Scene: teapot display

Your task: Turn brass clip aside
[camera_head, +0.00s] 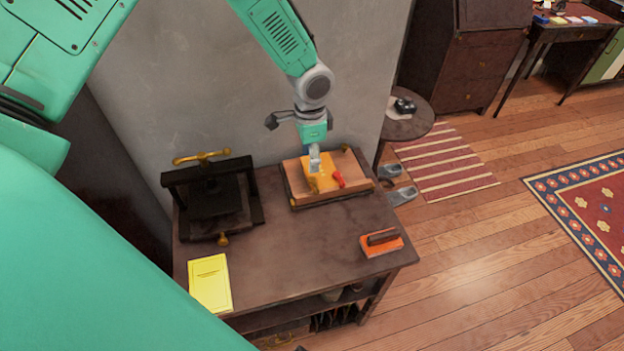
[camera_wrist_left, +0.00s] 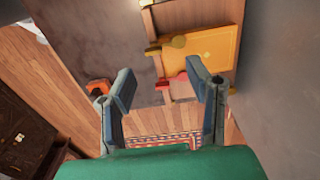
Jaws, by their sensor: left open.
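A shallow wooden tray (camera_head: 300,190) stands on the dark table, with an orange-yellow panel (camera_head: 321,186) and a red piece (camera_head: 338,179) in it. Small brass-coloured pieces show at its far edge (camera_head: 345,148) and near edge. The left wrist view shows a rounded brass-coloured tab (camera_wrist_left: 178,42) beside the yellow panel (camera_wrist_left: 212,50); I cannot tell surely which piece is the clip. My left gripper (camera_head: 314,166) points down over the tray and hides part of the panel. In the left wrist view its fingers (camera_wrist_left: 160,82) are spread, with nothing gripped. My right gripper is not in view.
A black press (camera_head: 210,195) with a brass handle stands left of the tray. A yellow booklet (camera_head: 210,284) lies at the table's front left. An orange block with a dark top (camera_head: 381,243) lies at the right. The table middle is clear. A grey wall rises behind.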

